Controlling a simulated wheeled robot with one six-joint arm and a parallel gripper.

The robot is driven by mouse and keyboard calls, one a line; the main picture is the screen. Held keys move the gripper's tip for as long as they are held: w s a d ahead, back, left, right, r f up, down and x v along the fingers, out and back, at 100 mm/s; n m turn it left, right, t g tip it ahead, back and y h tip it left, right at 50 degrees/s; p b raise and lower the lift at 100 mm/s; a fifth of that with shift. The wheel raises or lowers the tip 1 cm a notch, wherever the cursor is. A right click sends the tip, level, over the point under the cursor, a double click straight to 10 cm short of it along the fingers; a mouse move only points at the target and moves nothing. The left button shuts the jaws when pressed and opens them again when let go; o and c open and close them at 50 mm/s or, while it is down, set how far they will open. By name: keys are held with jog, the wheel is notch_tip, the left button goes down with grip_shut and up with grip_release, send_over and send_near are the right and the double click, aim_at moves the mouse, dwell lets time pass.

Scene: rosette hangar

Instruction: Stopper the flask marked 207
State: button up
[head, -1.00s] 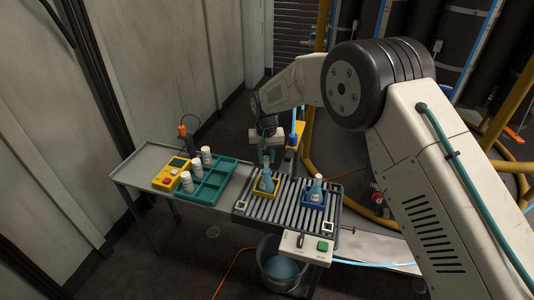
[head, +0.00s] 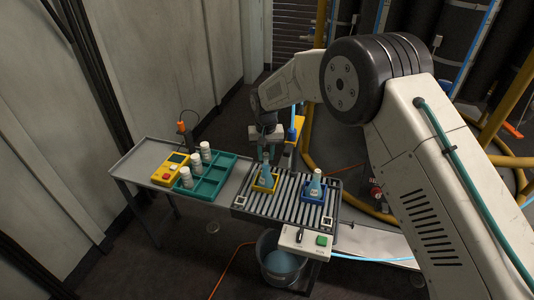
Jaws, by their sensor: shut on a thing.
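A blue flask (head: 266,177) stands upright in a yellow holder (head: 263,188) on the slatted rack. A second blue flask (head: 316,186) stands in a blue holder (head: 312,197) to its right. The markings are too small to read, so I cannot tell which is 207. My gripper (head: 266,154) is right over the mouth of the flask in the yellow holder. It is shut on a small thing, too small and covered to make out. I cannot tell whether that thing touches the flask. Three white capped pieces (head: 195,161) stand in the teal tray.
The teal tray (head: 205,187) has empty compartments. A yellow control box (head: 171,168) with a red button lies left of it. A white box with a green button (head: 305,239) is on the rack's front edge. A bucket (head: 280,268) stands below. Yellow pipes stand behind.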

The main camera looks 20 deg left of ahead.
jog(key=shift+f, duration=0.9)
jog(key=shift+f, duration=0.55)
jog(key=o, duration=1.4)
jog(key=shift+r, duration=0.1)
jog(key=shift+r, duration=2.95)
